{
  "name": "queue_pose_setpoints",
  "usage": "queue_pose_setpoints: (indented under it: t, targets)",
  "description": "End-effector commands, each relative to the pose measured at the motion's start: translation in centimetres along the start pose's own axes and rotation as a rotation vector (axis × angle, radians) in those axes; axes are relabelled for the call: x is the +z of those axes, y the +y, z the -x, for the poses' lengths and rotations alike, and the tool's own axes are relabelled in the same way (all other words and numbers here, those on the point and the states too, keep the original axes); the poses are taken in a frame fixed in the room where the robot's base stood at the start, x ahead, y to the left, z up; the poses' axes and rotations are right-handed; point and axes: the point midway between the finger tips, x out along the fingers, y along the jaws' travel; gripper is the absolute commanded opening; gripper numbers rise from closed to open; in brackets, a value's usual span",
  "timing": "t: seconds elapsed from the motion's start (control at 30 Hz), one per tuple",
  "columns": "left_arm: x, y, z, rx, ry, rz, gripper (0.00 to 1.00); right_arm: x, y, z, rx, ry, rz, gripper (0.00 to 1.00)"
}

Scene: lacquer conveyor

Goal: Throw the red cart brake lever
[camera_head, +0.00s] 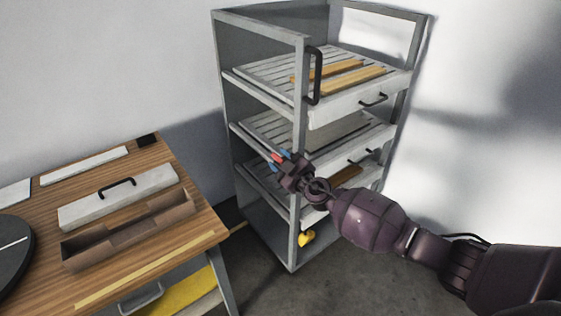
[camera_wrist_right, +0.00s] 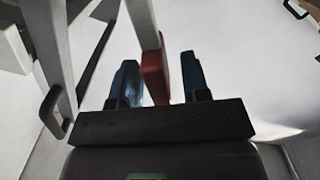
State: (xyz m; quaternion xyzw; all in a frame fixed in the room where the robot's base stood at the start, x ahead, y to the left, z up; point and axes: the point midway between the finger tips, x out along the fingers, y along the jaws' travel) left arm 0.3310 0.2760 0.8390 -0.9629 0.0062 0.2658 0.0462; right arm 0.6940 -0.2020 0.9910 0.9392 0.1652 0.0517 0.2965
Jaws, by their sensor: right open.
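The red brake lever (camera_head: 277,157) shows as a small red piece at the front post of the grey cart (camera_head: 302,85). In the right wrist view the red lever (camera_wrist_right: 154,78) stands between two blue fingertips, with a gap visible at its right. My right gripper (camera_head: 279,160) is open around the lever, and its fingers also show in the right wrist view (camera_wrist_right: 158,70). Part of the lever is hidden behind the gripper. My left gripper is not in view.
The cart has slatted shelves with wooden strips (camera_head: 340,78) and a black upright handle (camera_head: 315,75). A yellow object (camera_head: 306,238) is low on the cart. A wooden table (camera_head: 150,240) at left holds a brown open tray (camera_head: 130,232) and a white handled block (camera_head: 118,197).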

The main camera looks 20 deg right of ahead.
Motion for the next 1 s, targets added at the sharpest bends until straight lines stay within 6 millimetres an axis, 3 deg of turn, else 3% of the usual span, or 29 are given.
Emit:
queue_pose_setpoints:
  t: [0.2, 0.47, 1.0]
  targets:
    - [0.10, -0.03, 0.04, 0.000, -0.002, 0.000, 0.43, -0.02, 0.01, -0.02, 0.000, 0.000, 0.000, 0.41]
    - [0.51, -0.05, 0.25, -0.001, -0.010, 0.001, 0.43, -0.02, 0.02, 0.00, 0.000, 0.000, 0.000, 0.01]
    - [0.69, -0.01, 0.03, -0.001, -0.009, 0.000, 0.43, 0.08, 0.67, -0.19, 0.002, 0.001, -0.053, 0.00]
